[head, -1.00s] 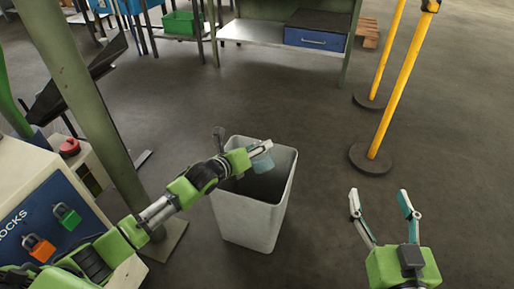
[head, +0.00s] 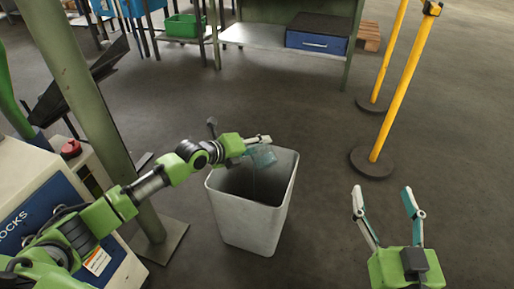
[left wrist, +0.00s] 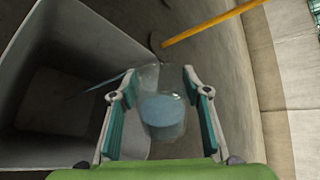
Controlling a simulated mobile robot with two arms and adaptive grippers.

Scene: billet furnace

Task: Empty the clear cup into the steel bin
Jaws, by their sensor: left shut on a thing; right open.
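The clear cup (head: 264,156) is held tilted over the mouth of the steel bin (head: 254,224) in the head view. My left gripper (head: 266,144) is shut on it. In the left wrist view, the cup (left wrist: 161,112) lies between the two finger pads, with bluish contents (left wrist: 162,110) inside. A thin streak runs from the cup's lip toward the bin's interior in the left wrist view. A faint streak also shows below the cup in the head view. The bin's bottom is dark and hard to make out. My right gripper (head: 384,192) is open and empty, right of the bin.
A green post (head: 88,110) stands left of the bin, beside a cabinet (head: 50,205) with a blue panel. Yellow posts on round bases (head: 373,162) stand to the right. A bench with a blue box (head: 318,38) is behind. The floor around the bin's front and right is clear.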

